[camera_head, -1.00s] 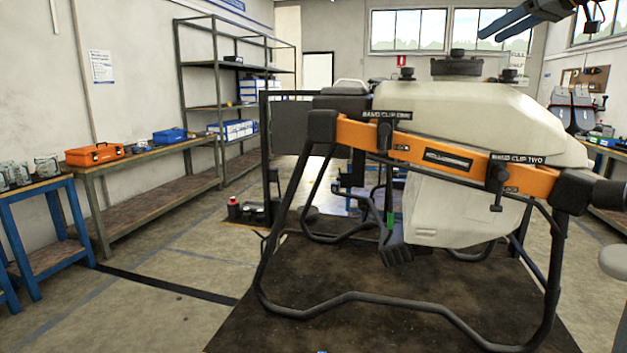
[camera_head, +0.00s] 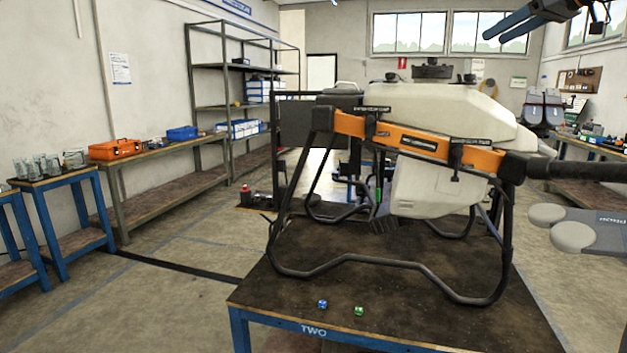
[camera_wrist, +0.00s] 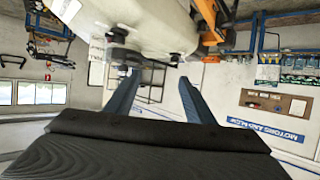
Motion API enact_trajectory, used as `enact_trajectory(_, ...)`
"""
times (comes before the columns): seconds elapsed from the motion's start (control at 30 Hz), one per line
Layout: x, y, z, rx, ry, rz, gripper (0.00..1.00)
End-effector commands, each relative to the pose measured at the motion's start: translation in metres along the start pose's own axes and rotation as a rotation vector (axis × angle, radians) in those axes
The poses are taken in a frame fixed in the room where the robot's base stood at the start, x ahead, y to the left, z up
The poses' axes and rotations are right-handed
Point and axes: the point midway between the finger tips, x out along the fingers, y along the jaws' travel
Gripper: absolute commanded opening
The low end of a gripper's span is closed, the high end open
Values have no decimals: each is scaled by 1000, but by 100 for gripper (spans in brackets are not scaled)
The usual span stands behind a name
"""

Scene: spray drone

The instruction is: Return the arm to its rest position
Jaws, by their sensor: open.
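My gripper (camera_head: 515,25) is at the top right of the head view, raised above and to the right of the spray drone, with its two blue fingers apart and nothing between them. In the wrist view the fingers (camera_wrist: 155,98) also stand apart and empty. The spray drone's white tank (camera_head: 435,100) and orange frame bar (camera_head: 405,138) stand on the dark bench (camera_head: 400,260). The drone is apart from my gripper. In the wrist view the tank (camera_wrist: 150,22) appears at the top, beyond the fingers.
A dark drone arm (camera_head: 575,168) sticks out to the right. Shelving (camera_head: 240,85) and side tables line the left wall. Floor between them is clear.

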Motion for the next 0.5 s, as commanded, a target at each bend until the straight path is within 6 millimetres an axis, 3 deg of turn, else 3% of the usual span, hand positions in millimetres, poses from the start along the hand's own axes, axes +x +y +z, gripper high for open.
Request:
enact_trajectory(0.27,26,-7,26,81,-56,3,49)
enact_trajectory(0.5,60,-22,66,186,-142,16,49)
